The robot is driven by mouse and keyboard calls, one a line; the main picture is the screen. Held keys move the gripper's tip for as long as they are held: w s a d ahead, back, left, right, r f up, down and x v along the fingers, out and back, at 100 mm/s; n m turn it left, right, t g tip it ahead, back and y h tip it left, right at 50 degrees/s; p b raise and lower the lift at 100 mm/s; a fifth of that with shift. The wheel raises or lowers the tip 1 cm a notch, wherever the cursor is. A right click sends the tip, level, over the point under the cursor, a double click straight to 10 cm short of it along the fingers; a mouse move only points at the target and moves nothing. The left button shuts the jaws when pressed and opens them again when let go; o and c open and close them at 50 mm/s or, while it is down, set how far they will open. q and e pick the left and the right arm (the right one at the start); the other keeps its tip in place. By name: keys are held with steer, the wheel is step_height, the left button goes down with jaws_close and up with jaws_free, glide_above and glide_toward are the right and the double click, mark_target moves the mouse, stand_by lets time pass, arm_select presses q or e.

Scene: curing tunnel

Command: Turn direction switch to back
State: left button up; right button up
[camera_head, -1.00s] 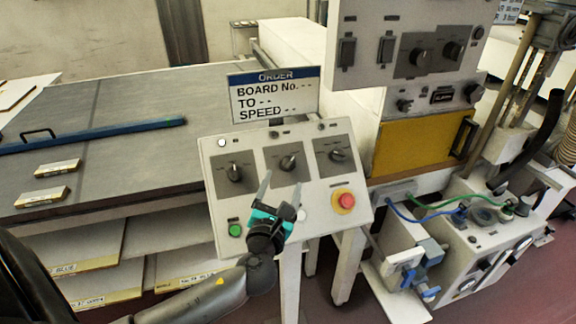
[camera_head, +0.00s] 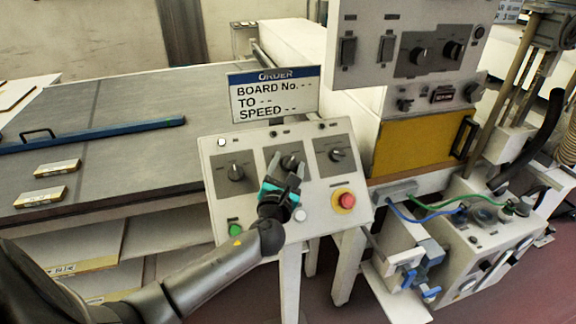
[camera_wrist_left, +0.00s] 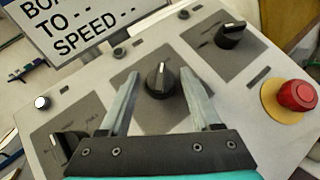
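The sloped control panel (camera_head: 215,205) carries three black rotary switches. The left switch (camera_head: 236,172), the middle switch (camera_head: 290,162) and the right switch (camera_head: 337,155) each sit on a grey plate. Their labels are too small to read, so I cannot tell which one is marked direction. My left gripper (camera_head: 286,166) is at the middle switch. In the left wrist view its fingers are open, one on each side of the middle switch (camera_wrist_left: 160,82), with gaps on both sides. The switch's white mark points up. My right gripper is not in view.
A red mushroom button (camera_head: 347,200) on a yellow base and a green button (camera_head: 235,230) are low on the panel. The ORDER sign (camera_head: 274,94) stands at its top edge. An upper box (camera_head: 400,45) with more switches is behind right.

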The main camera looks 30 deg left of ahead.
arm_select(q)
jaws_close()
